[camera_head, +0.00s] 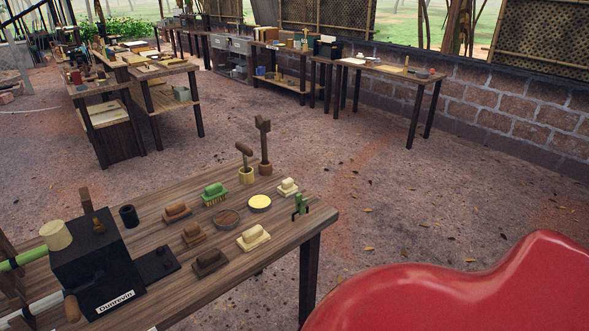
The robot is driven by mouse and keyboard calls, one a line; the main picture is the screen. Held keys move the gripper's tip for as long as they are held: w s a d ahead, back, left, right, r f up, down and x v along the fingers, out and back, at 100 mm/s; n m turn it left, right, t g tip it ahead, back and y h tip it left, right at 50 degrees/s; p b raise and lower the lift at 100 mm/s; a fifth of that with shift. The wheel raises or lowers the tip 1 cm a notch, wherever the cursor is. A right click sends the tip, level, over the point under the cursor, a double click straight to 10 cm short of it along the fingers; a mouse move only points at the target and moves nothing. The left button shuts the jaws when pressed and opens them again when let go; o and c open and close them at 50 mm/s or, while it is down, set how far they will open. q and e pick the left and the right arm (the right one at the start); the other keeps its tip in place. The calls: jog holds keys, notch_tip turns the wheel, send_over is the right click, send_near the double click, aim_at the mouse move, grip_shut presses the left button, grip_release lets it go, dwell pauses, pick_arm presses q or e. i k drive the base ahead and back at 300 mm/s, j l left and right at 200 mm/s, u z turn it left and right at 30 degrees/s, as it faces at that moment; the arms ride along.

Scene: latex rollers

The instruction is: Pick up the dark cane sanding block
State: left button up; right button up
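A dark brown block with a raised grip (210,262), the darkest of the blocks, sits on the near wooden table (232,285) close to its front edge. It looks like the dark cane sanding block. A mid-brown block (193,234) sits just behind it, and another brown block (176,211) is farther back. A pale cream block (253,238) is to its right. Neither of my grippers is in view.
A black machine (98,265) with rollers stands left of the blocks. A green brush (215,192), a brown round tin (227,217), a yellow round tin (260,203), a small cream block (288,187) and upright tools (264,145) share the table.

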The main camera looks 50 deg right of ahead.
aim_at(212, 260)
jog(key=k+z, duration=0.1)
jog(key=z, duration=0.85)
jog(key=u, duration=1.45)
jog(key=z, duration=1.45)
